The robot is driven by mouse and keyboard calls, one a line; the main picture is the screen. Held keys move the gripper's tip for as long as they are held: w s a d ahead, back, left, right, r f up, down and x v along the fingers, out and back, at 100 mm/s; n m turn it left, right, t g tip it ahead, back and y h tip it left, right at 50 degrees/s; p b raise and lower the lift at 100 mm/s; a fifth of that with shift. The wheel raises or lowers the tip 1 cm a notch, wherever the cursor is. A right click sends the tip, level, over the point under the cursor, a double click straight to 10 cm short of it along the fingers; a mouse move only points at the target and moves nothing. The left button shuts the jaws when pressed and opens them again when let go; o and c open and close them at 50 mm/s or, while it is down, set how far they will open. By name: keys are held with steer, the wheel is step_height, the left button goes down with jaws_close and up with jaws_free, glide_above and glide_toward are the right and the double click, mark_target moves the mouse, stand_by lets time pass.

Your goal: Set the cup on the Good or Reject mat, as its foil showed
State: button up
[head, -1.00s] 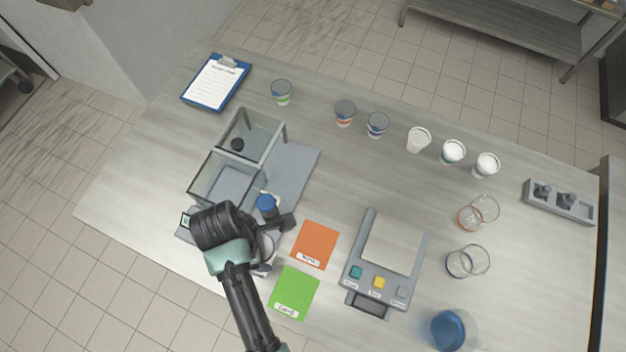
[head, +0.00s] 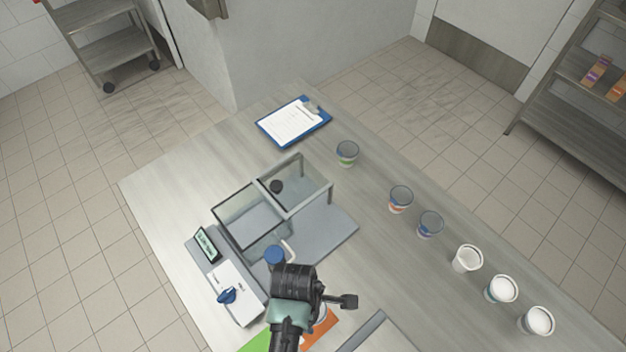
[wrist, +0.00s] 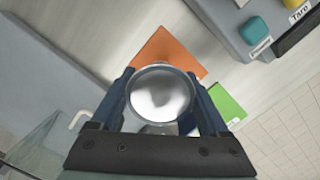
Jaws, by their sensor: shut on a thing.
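My gripper (wrist: 165,110) is shut on a cup (wrist: 162,95), whose round silvery-grey top faces the wrist camera between the blue fingers. In the head view my wrist largely hides the cup. The orange mat (wrist: 167,54) shows just beyond the cup in the wrist view, and the green mat (wrist: 228,103) lies to its right. Both mats are partly visible at the bottom of the head view, orange (head: 324,334) and green (head: 258,342), with my arm across them. The mats' labels cannot be read now. The cup appears held above the table; its underside is hidden.
The button unit with a teal button (wrist: 256,29) lies beyond the orange mat. Several cups (head: 430,224) line the far edge, beside a clipboard (head: 294,122).

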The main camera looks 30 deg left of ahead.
steer(key=shift+f, duration=1.3)
steer(key=shift+f, duration=0.2)
steer(key=o, duration=1.3)
steer(key=shift+r, duration=0.15)
steer(key=r, duration=0.8)
steer(key=a+r, duration=0.1)
steer(key=r, duration=0.3)
steer(key=shift+s+a, duration=0.1)
steer(key=shift+s, duration=0.2)
steer(key=shift+w, duration=0.1)
